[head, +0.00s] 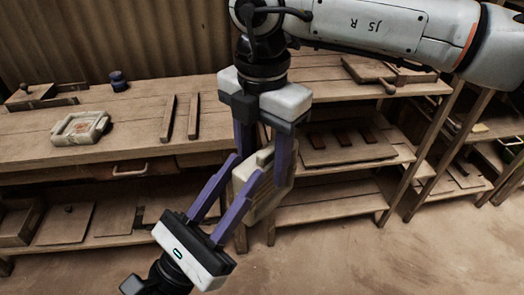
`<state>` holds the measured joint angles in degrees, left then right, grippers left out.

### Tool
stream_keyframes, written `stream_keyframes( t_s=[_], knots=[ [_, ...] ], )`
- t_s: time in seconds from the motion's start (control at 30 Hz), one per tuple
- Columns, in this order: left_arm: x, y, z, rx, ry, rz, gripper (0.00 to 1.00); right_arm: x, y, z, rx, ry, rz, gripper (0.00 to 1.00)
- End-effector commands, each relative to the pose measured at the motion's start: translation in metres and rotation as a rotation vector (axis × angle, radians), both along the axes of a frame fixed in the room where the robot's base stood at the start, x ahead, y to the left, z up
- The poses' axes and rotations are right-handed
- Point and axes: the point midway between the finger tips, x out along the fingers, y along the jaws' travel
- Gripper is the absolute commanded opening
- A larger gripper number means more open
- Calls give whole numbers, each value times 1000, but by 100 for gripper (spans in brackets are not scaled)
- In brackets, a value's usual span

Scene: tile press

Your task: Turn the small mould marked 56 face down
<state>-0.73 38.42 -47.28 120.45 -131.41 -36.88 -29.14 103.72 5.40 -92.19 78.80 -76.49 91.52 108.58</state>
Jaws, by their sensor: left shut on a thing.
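A pale cream block-like mould (262,190) is held in the air, tilted, in front of the bench. No number on it is legible, so I cannot tell if it is marked 56. My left gripper (247,166) comes from the lower left and is shut on the mould's near upper edge. My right gripper (264,160) comes down from above, its two purple fingers spread on either side of the mould. Whether they press on it or stand clear is hidden. Another pale mould (82,140) with a square recess lies on the bench at the left.
The wooden bench (130,133) holds two thin upright-looking strips (168,118), a dark blue knobbed object (118,81) and a wooden board with a knob (25,93). Shelves with boards stand below and at the right. Bare bench lies between mould and strips.

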Motion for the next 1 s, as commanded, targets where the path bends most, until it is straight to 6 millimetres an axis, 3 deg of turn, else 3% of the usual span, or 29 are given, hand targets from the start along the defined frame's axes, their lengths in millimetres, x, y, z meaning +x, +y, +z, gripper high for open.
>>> stream_keyframes(
  t_s=[0.07, 0.4, 0.47, 0.5, 0.6, 1.0],
  knots=[
    [0, 1, 3, -5, -7, 1, 0, 0, 0, 0, 0, 0, 0, 52],
    [-2, -1, 3, -4, -7, -4, 0, 1, 1, 1, 4, -3, 1, 0],
    [-2, -2, 3, -4, -7, -5, 0, 1, 2, 1, 6, -4, 1, 0],
    [-2, -2, 4, -4, -6, -7, 36, 1, 2, 3, 8, -6, 1, 0],
    [-2, -2, 3, -2, -4, -7, 51, 1, 2, 2, 7, -5, 1, 0],
    [-6, 4, -4, 1, 0, -1, 51, 0, 1, 2, 3, -2, 0, 0]
  ],
)
